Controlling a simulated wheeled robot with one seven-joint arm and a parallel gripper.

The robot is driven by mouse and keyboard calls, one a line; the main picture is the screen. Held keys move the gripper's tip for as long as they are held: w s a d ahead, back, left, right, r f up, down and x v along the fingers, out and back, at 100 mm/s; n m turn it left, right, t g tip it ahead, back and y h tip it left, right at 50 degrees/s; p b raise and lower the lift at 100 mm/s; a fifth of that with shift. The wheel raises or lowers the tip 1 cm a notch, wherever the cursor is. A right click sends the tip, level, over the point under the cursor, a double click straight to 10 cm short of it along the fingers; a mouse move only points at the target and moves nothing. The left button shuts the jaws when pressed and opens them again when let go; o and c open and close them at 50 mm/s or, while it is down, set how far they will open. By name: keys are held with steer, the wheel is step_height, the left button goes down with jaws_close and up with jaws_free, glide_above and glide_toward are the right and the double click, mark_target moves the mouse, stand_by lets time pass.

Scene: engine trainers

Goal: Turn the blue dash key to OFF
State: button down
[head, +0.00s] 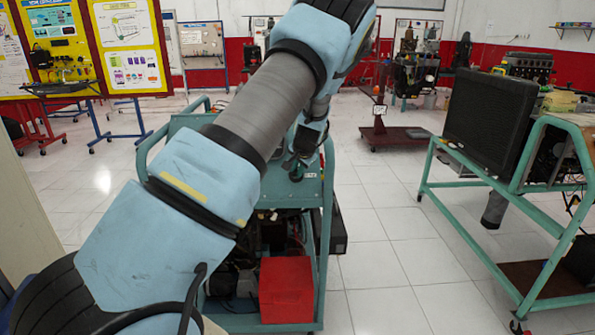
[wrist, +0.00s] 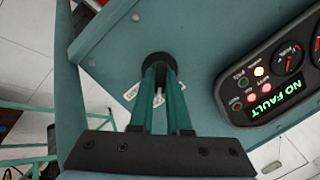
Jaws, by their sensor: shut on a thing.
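In the wrist view my gripper (wrist: 159,70) has its two teal fingers closed together at a round black switch (wrist: 157,59) on the teal dash panel (wrist: 205,50). The fingers are shut on the dash key at that switch. The key is hidden by the fingertips, so its blue colour and the angle it points to cannot be made out. A small pale label (wrist: 131,92) beside the switch is partly covered by the fingers. In the head view the end of my arm is at the teal engine stand (head: 327,215), and the key is not visible there.
A black gauge cluster (wrist: 250,110) beside the switch shows a green NO FAULT display and several lamps, some lit. A red box (head: 286,290) sits low on the stand. Another teal stand with a black radiator (head: 488,115) is at the right. White floor lies between.

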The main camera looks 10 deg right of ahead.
steer(key=shift+f+n+b, duration=0.15)
steer(key=shift+n+b, duration=0.15)
steer(key=n+b, duration=0.2)
steer(key=n, duration=0.1)
steer(key=shift+a+h, duration=0.15)
steer(key=shift+h, duration=0.15)
steer(key=n+b, duration=0.2)
steer(key=n, duration=0.2)
steer(key=shift+n+g+h+b, duration=0.3)
steer(key=shift+h, duration=0.1)
steer(key=c, duration=0.9)
jaws_free()
steer(key=shift+w, duration=0.1)
